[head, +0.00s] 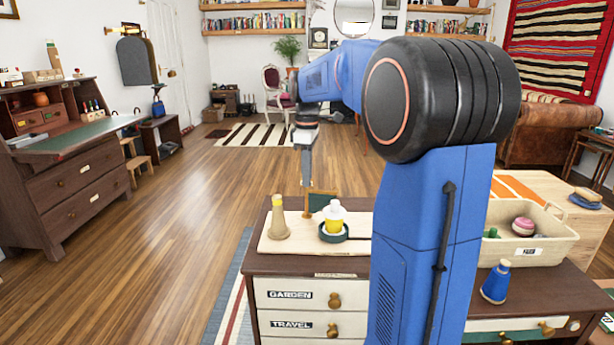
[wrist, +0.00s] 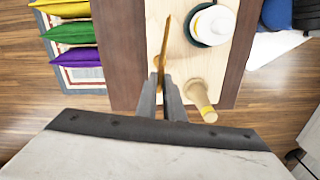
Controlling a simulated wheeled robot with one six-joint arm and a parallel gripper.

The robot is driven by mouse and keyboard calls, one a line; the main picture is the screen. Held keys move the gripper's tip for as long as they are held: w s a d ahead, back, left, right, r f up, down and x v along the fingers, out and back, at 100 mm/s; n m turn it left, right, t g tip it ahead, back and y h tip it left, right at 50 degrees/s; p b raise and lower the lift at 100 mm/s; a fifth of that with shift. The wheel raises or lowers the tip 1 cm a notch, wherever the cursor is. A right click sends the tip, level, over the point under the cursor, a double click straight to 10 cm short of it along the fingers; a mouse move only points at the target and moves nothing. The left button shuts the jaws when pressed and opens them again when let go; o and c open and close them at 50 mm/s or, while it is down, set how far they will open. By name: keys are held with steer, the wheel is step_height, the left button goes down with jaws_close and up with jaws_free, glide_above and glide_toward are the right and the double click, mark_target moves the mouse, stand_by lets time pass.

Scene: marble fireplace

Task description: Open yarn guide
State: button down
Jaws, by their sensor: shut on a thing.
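The yarn guide appears to be the small dark green panel with a thin tan frame (head: 319,201), standing on a pale wooden board (head: 276,246). In the wrist view the guide (wrist: 165,42) shows nearly edge-on as a thin golden-brown strip. My gripper (head: 306,186) reaches down to its left end. In the wrist view my gripper (wrist: 160,80) is shut on the near end of the guide. The fingers hide the gripped part, and I cannot see the hinge clearly.
A tan cone with a yellow band (head: 278,220) stands left on the board, close to the fingers in the wrist view. A white and yellow spool (head: 334,217) sits in a dark green dish. A cream bin (head: 530,237) and blue bottle (head: 496,283) stand right.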

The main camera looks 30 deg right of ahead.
steer(key=c, duration=1.9)
jaws_free()
steer(key=shift+o, duration=0.2)
step_height(320, 180, up, 18)
steer(key=shift+f, duration=0.25)
steer(key=s+a+f+m+t, duration=0.2)
steer(key=s+a+f+m, duration=0.2)
steer(key=s+a+f, duration=0.4)
steer(key=s+a+f+m+t, duration=0.2)
steer(key=s+a+f+m, duration=0.3)
steer(key=s+f, duration=1.6)
steer(key=s+a, duration=0.1)
steer(key=a, duration=0.2)
steer(key=shift+s+t, duration=0.35)
steer(key=shift+t, duration=0.05)
